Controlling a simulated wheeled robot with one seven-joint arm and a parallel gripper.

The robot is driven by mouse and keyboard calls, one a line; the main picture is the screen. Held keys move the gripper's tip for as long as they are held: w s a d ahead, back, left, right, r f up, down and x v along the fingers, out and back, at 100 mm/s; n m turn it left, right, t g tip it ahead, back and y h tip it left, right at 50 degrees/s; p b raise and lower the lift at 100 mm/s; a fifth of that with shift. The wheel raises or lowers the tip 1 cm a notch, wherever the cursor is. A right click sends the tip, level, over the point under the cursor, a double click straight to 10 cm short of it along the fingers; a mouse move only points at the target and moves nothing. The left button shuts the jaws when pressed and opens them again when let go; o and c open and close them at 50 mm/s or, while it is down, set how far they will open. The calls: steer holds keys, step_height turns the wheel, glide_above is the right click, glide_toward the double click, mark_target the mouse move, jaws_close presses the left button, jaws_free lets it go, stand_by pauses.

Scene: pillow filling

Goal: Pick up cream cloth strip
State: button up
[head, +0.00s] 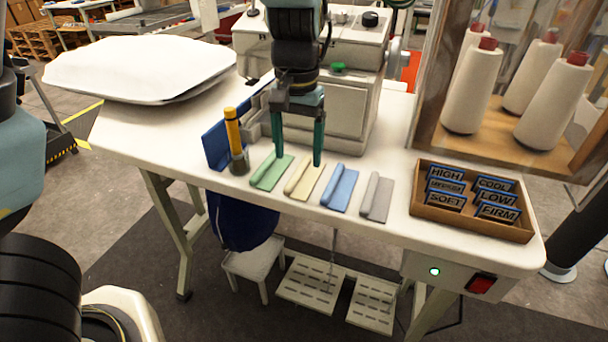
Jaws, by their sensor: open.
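The cream cloth strip (303,180) lies on the white table, between the green cloth strip (270,172) and the blue cloth strip (341,190). It is a flat piece with a rolled ridge along it. My gripper (298,154) points down over the strips with its two green fingers apart. The left finger is by the upper end of the green strip, and the right finger overlaps the right side of the cream strip's upper part. Nothing shows between the fingers. I cannot tell the exact height of the fingertips above the table.
A grey cloth strip (376,199) lies right of the blue one. A yellow-handled tool (234,132) stands at left by a blue panel (215,147). A sewing machine (345,105) stands behind. A box (424,206) of labels is at right, and a white pillow (140,68) at back left.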

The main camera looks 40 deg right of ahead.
mark_target(299, 189)
steer(key=shift+s+f+p, duration=0.15)
steer(key=shift+f+p, duration=0.4)
steer(key=shift+f, duration=3)
steer(key=c, duration=1.1)
